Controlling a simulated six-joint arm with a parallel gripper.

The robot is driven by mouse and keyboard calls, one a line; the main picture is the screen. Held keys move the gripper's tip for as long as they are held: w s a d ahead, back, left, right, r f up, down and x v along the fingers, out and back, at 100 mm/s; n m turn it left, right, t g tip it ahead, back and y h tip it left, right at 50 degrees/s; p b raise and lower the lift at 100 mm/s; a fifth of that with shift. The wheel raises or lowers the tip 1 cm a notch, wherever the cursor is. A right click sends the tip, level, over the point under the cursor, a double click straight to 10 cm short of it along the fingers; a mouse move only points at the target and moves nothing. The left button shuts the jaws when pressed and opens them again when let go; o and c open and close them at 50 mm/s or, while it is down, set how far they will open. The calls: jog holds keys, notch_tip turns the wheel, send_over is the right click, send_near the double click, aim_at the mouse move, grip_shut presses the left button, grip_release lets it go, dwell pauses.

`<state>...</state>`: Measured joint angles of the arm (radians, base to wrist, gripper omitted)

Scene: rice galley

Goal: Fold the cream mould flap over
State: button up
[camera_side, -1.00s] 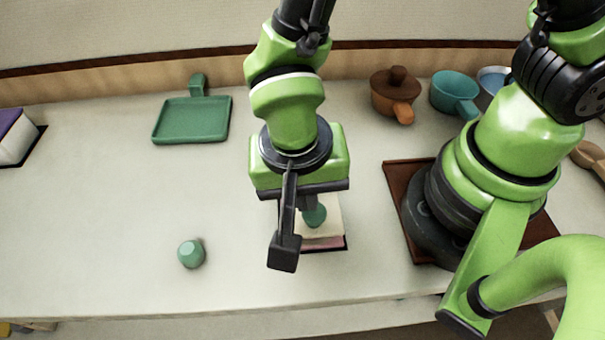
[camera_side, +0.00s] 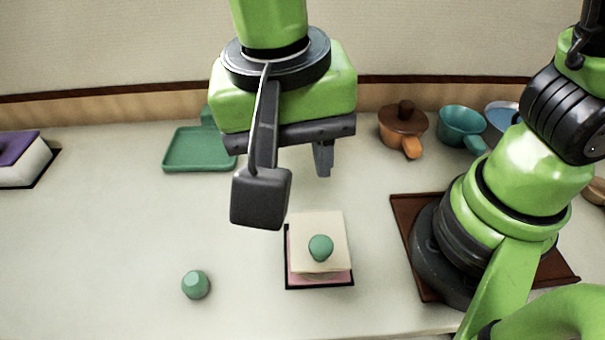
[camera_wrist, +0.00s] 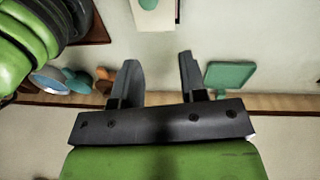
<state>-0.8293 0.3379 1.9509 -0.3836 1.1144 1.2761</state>
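The cream mould flap (camera_side: 318,225) lies over a pink base (camera_side: 321,279) on a dark mat, in the middle front of the side view. A green knob-like piece (camera_side: 320,247) shows on the flap's front part. In the wrist view the flap (camera_wrist: 152,16) is cut by the top edge, with the green piece partly in frame. My gripper (camera_wrist: 158,72) is open and empty, its two fingers wide apart. In the side view my gripper (camera_side: 296,158) is raised above and behind the mould, clear of it; one finger shows and the other is hidden.
A small green cup-like piece (camera_side: 196,285) stands left of the mould. A green tray (camera_side: 190,150) lies behind, left. A white block with a purple top (camera_side: 18,147) is at far left. Brown (camera_side: 403,125) and teal (camera_side: 461,125) pots stand back right. The left counter is mostly clear.

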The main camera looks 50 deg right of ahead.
aim_at(320, 242)
jog(key=shift+o, duration=1.4)
jog(key=f+n, duration=0.1)
jog(key=s+d+f+n, duration=0.1)
jog(key=f, duration=0.1)
jog(key=s+f+n+y, duration=0.1)
jog(key=f+n, duration=0.1)
jog(key=shift+s+d, duration=0.2)
jog(key=shift+d, duration=0.15)
notch_tip(320, 242, down, 10)
jog(key=shift+r, duration=0.1)
grip_shut()
